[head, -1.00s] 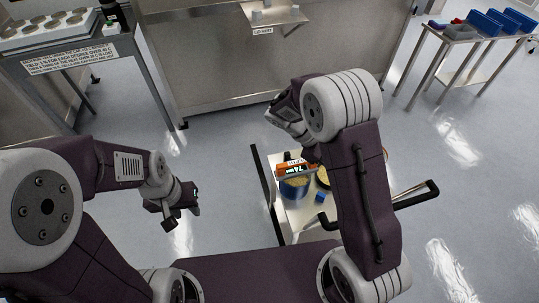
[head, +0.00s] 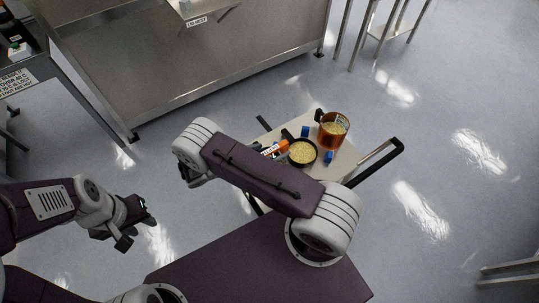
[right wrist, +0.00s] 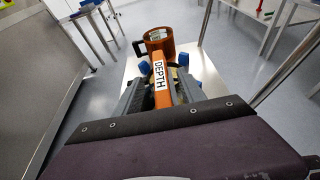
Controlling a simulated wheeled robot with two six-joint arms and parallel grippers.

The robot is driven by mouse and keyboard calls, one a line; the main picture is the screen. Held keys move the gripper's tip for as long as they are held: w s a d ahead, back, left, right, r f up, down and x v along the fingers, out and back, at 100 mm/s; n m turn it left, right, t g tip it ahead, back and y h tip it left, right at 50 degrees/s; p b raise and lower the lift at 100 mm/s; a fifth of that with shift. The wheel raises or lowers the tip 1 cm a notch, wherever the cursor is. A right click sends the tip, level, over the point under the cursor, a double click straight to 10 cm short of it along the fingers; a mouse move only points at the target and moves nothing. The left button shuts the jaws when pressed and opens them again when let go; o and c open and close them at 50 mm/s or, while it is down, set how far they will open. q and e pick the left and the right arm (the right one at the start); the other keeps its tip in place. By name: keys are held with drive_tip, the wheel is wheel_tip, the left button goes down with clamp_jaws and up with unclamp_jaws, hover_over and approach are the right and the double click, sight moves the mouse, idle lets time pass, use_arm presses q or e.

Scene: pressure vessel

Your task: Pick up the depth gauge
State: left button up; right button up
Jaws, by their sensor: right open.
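The orange depth gauge (right wrist: 160,78), with a white "DEPTH" label, lies lengthwise between the two grey fingers of my right gripper (right wrist: 162,92) in the right wrist view. The fingers are open on either side of it; I cannot tell whether they touch it. In the head view part of the gauge (head: 272,150) shows past my right arm, which hides the rest and the right fingers. My left gripper (head: 138,224) is in the air at the left, its dark fingers apart and empty.
A small cart (head: 346,161) holds an orange pot (head: 333,129), a dark pan (head: 302,152) with yellowish contents, and blue pieces (head: 328,156). Its black handle (head: 387,150) sticks out to the right. A steel bench (head: 220,75) stands behind.

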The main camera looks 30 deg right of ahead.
sight(268, 151)
drive_tip(key=p+x, duration=0.1)
drive_tip(key=x, duration=0.3)
drive_tip(key=shift+d+f, duration=0.1)
drive_tip(key=shift+w+d+f, duration=0.1)
drive_tip(key=shift+d+f, duration=0.1)
drive_tip(key=shift+d, duration=0.05)
drive_tip(key=c, duration=0.4)
clamp_jaws()
drive_tip(key=shift+r, duration=0.55)
wheel_tip(268, 151, up, 3)
drive_tip(key=shift+r, duration=0.1)
drive_tip(key=s+d+r, duration=0.6)
drive_tip(key=s+d, duration=0.1)
drive_tip(key=d, duration=0.2)
drive_tip(key=shift+s+r, duration=0.3)
drive_tip(key=shift+r, duration=0.1)
